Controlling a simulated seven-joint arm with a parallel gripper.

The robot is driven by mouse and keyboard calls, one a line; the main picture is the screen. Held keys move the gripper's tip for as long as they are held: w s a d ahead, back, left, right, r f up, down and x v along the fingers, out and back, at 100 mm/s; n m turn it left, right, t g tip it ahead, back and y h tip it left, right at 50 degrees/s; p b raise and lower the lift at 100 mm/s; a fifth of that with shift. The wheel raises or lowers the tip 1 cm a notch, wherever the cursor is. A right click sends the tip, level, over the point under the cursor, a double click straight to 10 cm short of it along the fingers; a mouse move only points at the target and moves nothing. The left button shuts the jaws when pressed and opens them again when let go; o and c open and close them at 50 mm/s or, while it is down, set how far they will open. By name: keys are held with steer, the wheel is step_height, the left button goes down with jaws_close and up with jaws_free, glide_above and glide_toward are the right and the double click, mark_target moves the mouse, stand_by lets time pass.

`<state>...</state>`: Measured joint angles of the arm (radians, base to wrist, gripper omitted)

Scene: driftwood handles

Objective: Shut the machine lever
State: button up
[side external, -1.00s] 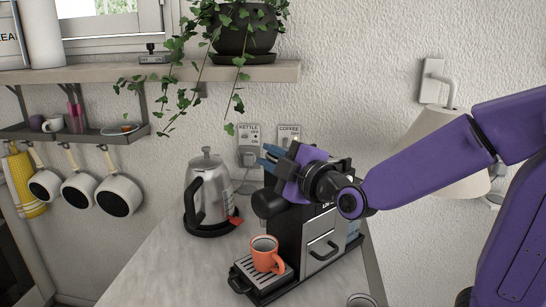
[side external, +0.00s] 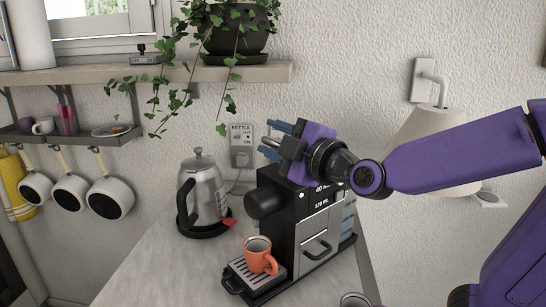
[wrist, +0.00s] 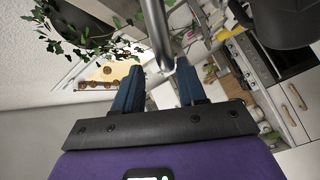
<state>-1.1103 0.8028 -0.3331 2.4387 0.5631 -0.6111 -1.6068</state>
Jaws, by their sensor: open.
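The black and silver coffee machine (side external: 318,226) stands on the counter, with an orange mug (side external: 260,256) on its drip tray. My gripper (side external: 271,140) is above the machine's top, fingers pointing left. Its two blue fingers are apart. A silver metal bar, which looks like the machine lever (side external: 270,142), shows between them. In the wrist view, the lever (wrist: 158,32) comes down from the top edge and its end lies between the fingertips of my gripper (wrist: 160,75). I cannot tell whether a finger touches it. The lever's base is hidden behind my gripper.
A steel kettle (side external: 203,194) stands left of the machine. A shelf (side external: 150,78) with a trailing plant (side external: 235,30) is above and left of my gripper. A white lamp (side external: 425,145) is behind my arm. The counter's front left (side external: 155,270) is clear.

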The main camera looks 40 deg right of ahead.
steer(key=shift+r, duration=1.25)
